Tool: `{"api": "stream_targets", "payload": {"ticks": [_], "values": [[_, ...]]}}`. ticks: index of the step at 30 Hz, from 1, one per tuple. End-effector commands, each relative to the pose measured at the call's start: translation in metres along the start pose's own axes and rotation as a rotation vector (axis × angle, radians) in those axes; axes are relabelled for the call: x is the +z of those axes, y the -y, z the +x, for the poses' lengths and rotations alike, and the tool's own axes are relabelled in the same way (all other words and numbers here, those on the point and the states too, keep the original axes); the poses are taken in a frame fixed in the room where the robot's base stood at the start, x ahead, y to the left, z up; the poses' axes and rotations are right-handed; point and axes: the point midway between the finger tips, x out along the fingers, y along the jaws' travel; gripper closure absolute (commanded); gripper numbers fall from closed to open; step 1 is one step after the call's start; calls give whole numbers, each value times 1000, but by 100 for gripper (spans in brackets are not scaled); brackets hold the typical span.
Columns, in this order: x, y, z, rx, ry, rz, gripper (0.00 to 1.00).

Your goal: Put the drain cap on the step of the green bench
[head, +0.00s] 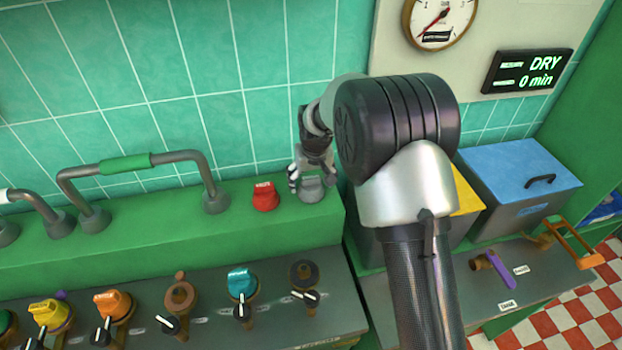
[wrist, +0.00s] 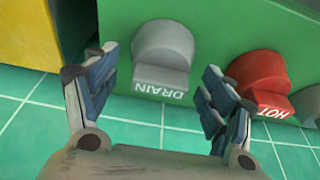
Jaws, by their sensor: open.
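The grey drain cap (wrist: 163,58), lettered DRAIN, sits on the green step (wrist: 125,32) of the bench. In the head view the drain cap (head: 312,189) is at the right end of the step (head: 300,222), partly hidden by my gripper (head: 306,178). In the wrist view my gripper (wrist: 160,105) is open, with one finger on each side of the cap's near face. I see no finger closed on the cap; whether a finger touches it I cannot tell.
A red HOT cap (wrist: 262,82) stands close beside the right finger; it also shows in the head view (head: 265,196). The tiled wall (head: 170,80) is close behind. Grey pipes with a green grip (head: 125,164) stand to the left. A yellow-lidded box (head: 466,195) and blue-lidded box (head: 515,170) are right.

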Motion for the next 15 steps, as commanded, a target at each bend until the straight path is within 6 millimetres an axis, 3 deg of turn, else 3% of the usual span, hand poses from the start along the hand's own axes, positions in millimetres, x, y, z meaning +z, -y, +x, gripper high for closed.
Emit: {"api": "stream_targets", "payload": {"ticks": [5,15], "values": [[-1,0,-11,0,-3,0,24],[-1,0,-80,0,-4,0,24]]}}
